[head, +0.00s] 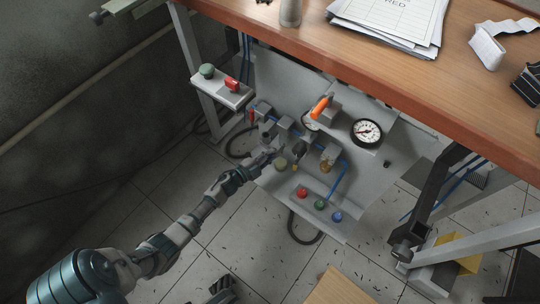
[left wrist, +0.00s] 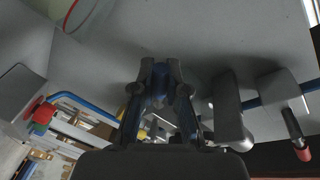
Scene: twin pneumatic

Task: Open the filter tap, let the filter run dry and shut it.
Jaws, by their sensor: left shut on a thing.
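My left gripper (head: 270,154) reaches in from the lower left to the grey pneumatic panel (head: 280,82) under the bench. In the left wrist view the left gripper (left wrist: 161,88) has its fingers closed around a small dark blue part (left wrist: 160,76). The fingers hide most of this part, so I cannot tell for certain whether it is the filter tap. A greenish bowl (head: 281,162) is close to the fingertips in the head view. An amber bowl (head: 327,164) hangs further right.
The panel carries an orange handle (head: 320,107), a round gauge (head: 367,132), and red (head: 301,192), green (head: 320,204) and blue (head: 337,216) knobs.

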